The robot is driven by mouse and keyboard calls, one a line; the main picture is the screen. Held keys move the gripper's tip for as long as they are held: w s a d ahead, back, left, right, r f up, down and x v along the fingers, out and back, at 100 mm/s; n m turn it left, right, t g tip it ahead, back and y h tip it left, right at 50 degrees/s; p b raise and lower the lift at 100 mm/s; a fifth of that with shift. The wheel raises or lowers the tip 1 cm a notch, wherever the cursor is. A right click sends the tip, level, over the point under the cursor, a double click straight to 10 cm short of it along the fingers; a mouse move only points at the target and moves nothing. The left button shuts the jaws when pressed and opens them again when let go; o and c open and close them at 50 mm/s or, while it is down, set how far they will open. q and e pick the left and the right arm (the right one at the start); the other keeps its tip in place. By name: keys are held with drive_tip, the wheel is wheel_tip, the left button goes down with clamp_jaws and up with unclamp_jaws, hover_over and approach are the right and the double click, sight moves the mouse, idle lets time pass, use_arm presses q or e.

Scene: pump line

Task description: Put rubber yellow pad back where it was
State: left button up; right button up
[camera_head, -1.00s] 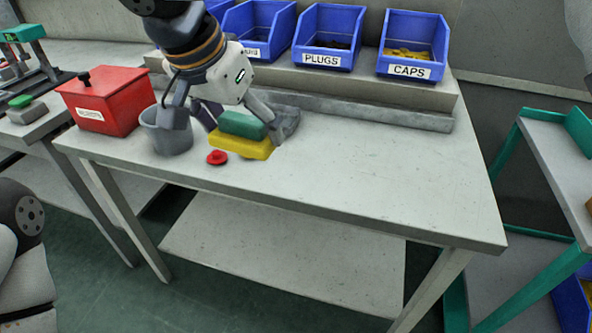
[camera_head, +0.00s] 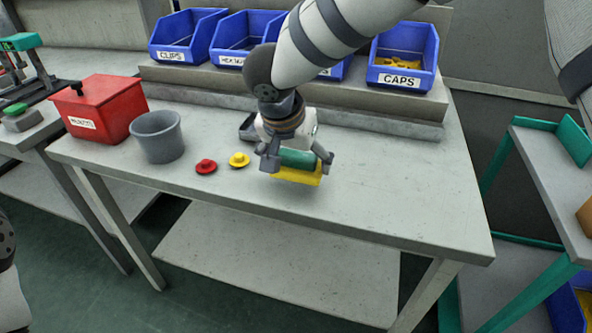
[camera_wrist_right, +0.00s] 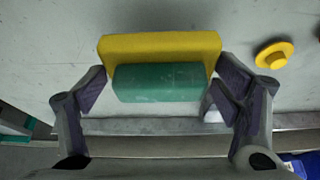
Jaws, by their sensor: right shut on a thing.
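The yellow pad (camera_head: 300,176) is a flat block in my right gripper (camera_head: 297,165), over the middle of the bench. A green block (camera_head: 298,158) lies against its upper face, between the fingers. In the right wrist view, the yellow pad (camera_wrist_right: 160,46) shows behind the green block (camera_wrist_right: 158,82), and the fingers of the right gripper (camera_wrist_right: 163,84) close in at the pad's two ends. I cannot tell whether the pad touches the bench top. My left gripper is not in view.
A red knob-like part (camera_head: 206,167) and a yellow one (camera_head: 239,160) lie left of the gripper. A grey cup (camera_head: 158,137) and a red box (camera_head: 98,108) stand further left. Blue bins, one labelled CAPS (camera_head: 403,55), line the back shelf. The bench's right side (camera_head: 410,185) is clear.

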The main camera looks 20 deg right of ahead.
sight(295, 168)
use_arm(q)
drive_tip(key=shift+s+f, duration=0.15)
use_arm(e)
drive_tip(key=shift+f, duration=1.45)
drive_tip(key=shift+f, duration=0.15)
drive_tip(key=o, duration=1)
drive_tip(key=shift+o, duration=0.2)
drive_tip(key=shift+r, duration=0.3)
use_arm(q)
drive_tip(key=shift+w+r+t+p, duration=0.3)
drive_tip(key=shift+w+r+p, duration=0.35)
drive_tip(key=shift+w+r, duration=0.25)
use_arm(e)
drive_tip(key=v, duration=1.1)
drive_tip(key=shift+s+a+r, duration=0.2)
drive_tip(key=shift+s+r, duration=0.05)
drive_tip(key=shift+r, duration=0.05)
